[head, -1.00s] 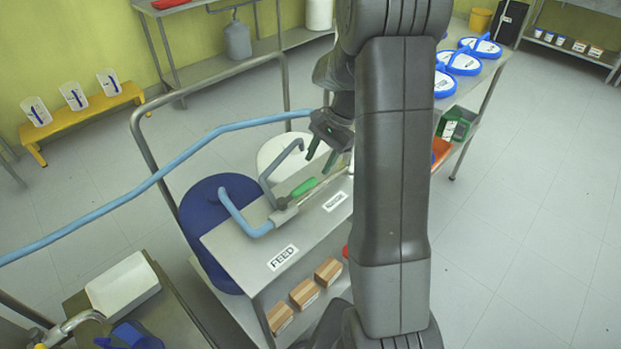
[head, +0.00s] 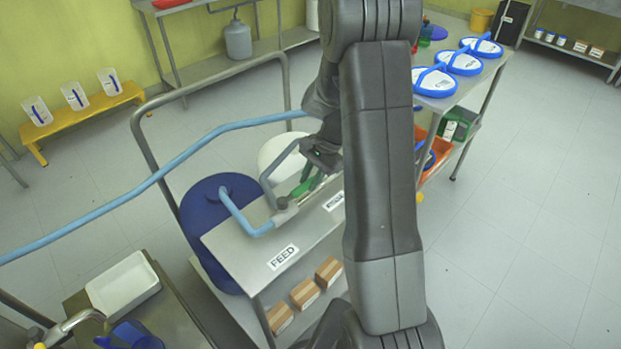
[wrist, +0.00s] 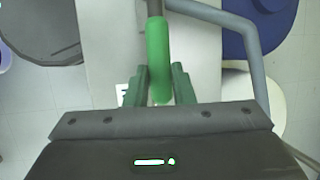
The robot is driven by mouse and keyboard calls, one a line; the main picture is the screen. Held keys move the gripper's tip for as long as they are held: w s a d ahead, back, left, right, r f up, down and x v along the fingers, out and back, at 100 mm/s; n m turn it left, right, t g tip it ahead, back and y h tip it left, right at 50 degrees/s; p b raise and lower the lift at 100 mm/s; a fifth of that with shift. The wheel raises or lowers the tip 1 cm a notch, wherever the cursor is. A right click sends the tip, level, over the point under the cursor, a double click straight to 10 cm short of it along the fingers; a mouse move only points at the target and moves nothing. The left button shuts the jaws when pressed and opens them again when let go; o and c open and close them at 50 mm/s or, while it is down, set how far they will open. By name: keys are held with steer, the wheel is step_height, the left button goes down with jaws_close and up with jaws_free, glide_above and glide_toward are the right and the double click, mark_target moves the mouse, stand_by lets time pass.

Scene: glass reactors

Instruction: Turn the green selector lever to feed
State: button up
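The green selector lever (head: 302,189) sits on the valve on top of the metal cart, pointing up and right, away from the FEED label (head: 283,257). In the wrist view the lever's green handle (wrist: 158,50) extends down between the fingers of my gripper (wrist: 159,72). The fingers are apart, with a visible gap on each side of the handle's end. In the head view my gripper (head: 313,178) is at the lever's free end, and my arm hides part of the cart.
A second label (head: 334,201) lies on the cart top, right of the lever. A blue hose (head: 238,215) and a grey pipe (head: 277,170) join the valve. A blue drum (head: 198,215) and a white drum (head: 283,150) stand behind the cart. Boxes (head: 305,293) sit on its lower shelf.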

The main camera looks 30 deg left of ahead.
steer(key=shift+d, duration=0.1)
jaws_close()
steer(key=s+d+m+t+p, duration=0.3)
steer(key=s+m, duration=0.3)
steer(key=m, duration=0.3)
steer(key=s+d+m+t+y+p, duration=0.1)
steer(key=s+d+m+t+p, duration=0.1)
steer(key=s+m, duration=0.4)
steer(key=shift+s+d+m+t+p, duration=0.2)
steer(key=shift+d+m+t+p, duration=0.45)
steer(key=shift+m, duration=0.95)
steer(key=shift+a, duration=0.15)
steer(key=o, duration=0.9)
jaws_free()
steer(key=shift+s, duration=0.1)
steer(key=shift+o, duration=0.2)
